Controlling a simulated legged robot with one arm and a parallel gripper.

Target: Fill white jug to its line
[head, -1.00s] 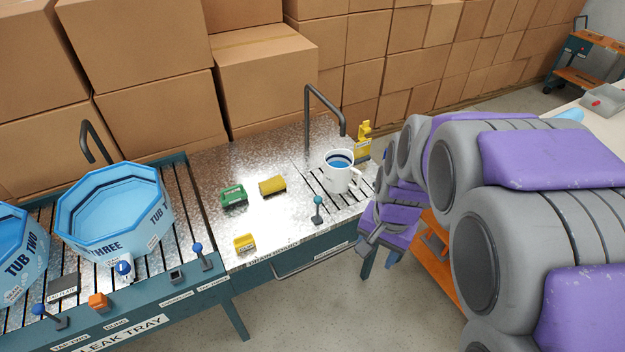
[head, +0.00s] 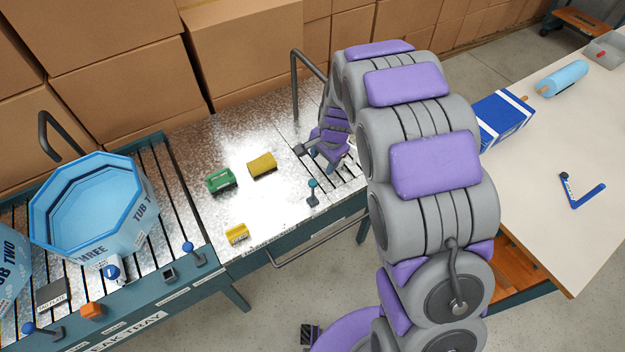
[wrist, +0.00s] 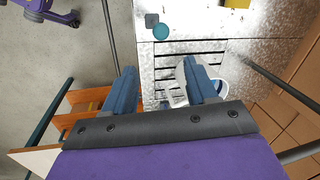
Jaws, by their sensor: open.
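The white jug (wrist: 223,86) shows in the wrist view beside and partly behind my right-hand finger, with a blue rim or inside. A pale piece between the fingers may be its handle. In the head view my gripper (head: 318,157) hides nearly all of the jug over the slatted drain. My gripper (wrist: 161,86) is open around that pale piece; I cannot tell whether it touches. The jug's line and its level are hidden. A grey bent spout (head: 295,80) rises behind the drain. A teal-knobbed lever (head: 312,187) stands at the bench's front edge, also in the wrist view (wrist: 160,30).
A green block (head: 221,181) and yellow blocks (head: 262,164) (head: 236,233) lie on the metal bench. The blue tub three (head: 95,210) stands left. A pale table (head: 545,150) with a blue box (head: 503,120) is at right. Stacked cartons (head: 245,55) line the back.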

